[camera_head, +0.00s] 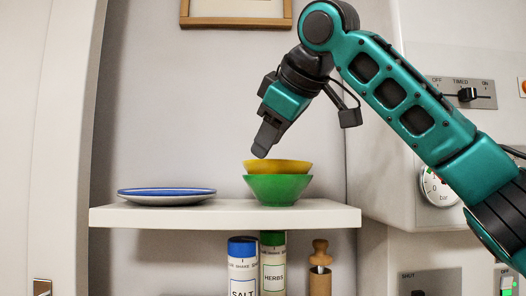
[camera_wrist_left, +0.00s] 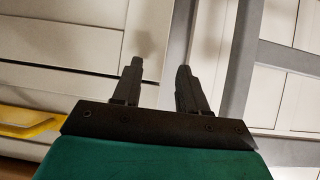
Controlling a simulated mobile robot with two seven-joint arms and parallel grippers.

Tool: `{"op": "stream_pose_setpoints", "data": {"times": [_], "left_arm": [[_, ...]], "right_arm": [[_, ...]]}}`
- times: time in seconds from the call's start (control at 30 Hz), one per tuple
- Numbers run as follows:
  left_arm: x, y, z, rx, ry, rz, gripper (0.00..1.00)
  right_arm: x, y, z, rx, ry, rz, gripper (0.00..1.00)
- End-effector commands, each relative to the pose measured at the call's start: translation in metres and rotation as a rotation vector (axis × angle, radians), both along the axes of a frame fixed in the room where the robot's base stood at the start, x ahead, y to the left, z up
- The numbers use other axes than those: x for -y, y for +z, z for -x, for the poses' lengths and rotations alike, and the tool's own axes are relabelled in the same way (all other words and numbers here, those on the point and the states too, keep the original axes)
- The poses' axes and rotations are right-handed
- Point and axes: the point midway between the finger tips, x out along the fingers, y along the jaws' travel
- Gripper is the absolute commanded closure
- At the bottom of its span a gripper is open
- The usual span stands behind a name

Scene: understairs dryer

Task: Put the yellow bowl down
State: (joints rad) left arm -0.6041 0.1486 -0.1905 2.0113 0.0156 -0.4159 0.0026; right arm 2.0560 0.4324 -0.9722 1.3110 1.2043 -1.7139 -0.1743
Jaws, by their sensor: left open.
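The yellow bowl (camera_head: 278,166) sits inside the green bowl (camera_head: 278,188), which stands on the white shelf (camera_head: 225,215). It looks level, with its rim above the green one. My right gripper (camera_head: 260,151) points down from the upper right, its tips just above the left part of the yellow rim. I cannot tell whether they touch the rim or whether the jaws are apart, as they show side-on. My left gripper shows only in the left wrist view (camera_wrist_left: 160,72), open, with nothing between its fingers.
A blue and white plate (camera_head: 167,196) lies on the shelf's left, with a bare gap before the bowls. Below stand a salt shaker (camera_head: 242,268), a herbs shaker (camera_head: 273,265) and a wooden mill (camera_head: 319,272). Control panels (camera_head: 465,92) are at right. A yellow item (camera_wrist_left: 30,122) shows beside my left gripper.

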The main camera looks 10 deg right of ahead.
Motion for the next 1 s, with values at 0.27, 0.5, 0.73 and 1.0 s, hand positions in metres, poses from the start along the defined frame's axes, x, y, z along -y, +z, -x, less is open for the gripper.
{"op": "stream_pose_setpoints", "data": {"times": [0.27,0.5,0.73,1.0], "left_arm": [[-0.001,0.003,0.0,0.003,0.002,-0.002,0.57],[-0.002,0.002,0.002,0.0,0.003,-0.003,0.57],[-0.002,0.001,0.003,-0.001,0.003,-0.003,0.57],[-0.002,0.001,0.003,-0.003,0.004,-0.002,0.57]], "right_arm": [[0.01,0.037,0.047,0.005,0.0,-0.001,0.61],[0.014,0.05,0.065,0.001,0.001,-0.001,0.61],[0.014,0.051,0.067,0.001,0.001,-0.001,0.61],[0.014,0.051,0.066,0.002,0.001,-0.001,0.61]]}}
